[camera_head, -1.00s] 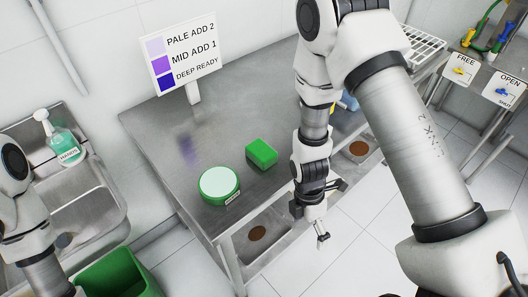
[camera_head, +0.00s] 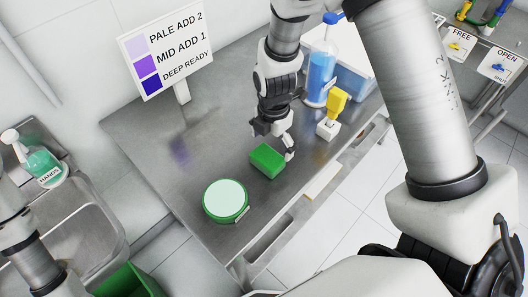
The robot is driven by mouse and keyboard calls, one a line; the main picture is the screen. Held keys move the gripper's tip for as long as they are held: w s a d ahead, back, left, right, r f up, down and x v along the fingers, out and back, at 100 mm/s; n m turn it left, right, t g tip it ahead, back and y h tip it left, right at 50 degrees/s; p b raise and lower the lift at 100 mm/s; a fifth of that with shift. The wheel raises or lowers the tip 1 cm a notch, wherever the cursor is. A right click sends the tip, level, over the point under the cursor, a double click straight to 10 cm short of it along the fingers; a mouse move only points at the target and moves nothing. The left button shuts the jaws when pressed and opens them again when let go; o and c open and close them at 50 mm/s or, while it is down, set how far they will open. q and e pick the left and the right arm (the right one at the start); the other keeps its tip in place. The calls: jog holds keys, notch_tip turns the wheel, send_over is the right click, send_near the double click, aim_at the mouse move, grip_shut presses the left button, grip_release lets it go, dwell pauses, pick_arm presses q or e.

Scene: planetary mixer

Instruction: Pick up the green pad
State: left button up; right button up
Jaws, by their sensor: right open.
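The green pad (camera_head: 266,160) is a small green block lying on the steel table (camera_head: 205,150), right of its middle. My right gripper (camera_head: 272,143) points down from above at the pad's far and right side. It is open, with one finger at the pad's left far side and the other at its right end. I cannot tell whether a finger touches the pad. Of my left arm, only links show at the left edge; its gripper is out of view.
A round green-rimmed dish (camera_head: 225,200) with a pale top stands left of the pad. A blue bottle (camera_head: 321,70), a yellow-topped item (camera_head: 333,108) and a clear bin (camera_head: 350,65) stand at the right. A colour sign (camera_head: 165,50) stands behind. A sink (camera_head: 75,215) is at left.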

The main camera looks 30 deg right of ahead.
aim_at(272, 153)
jog(key=shift+s+f+p, duration=0.2)
jog(key=shift+f+p, duration=0.15)
jog(key=shift+f, duration=0.25)
jog(key=shift+s+f+p, duration=0.15)
jog(key=shift+f+p, duration=0.2)
jog(key=shift+f, duration=0.25)
jog(key=f, duration=0.1)
jog(key=w+f, duration=0.1)
jog(key=f, duration=0.1)
jog(key=shift+w, duration=0.1)
jog(key=shift+r, duration=0.1)
jog(key=shift+s+r, duration=0.1)
jog(key=shift+s, duration=0.15)
jog(key=c, duration=0.4)
jog(key=shift+s, duration=0.1)
jog(key=c, duration=0.5)
jog(key=shift+c, duration=0.5)
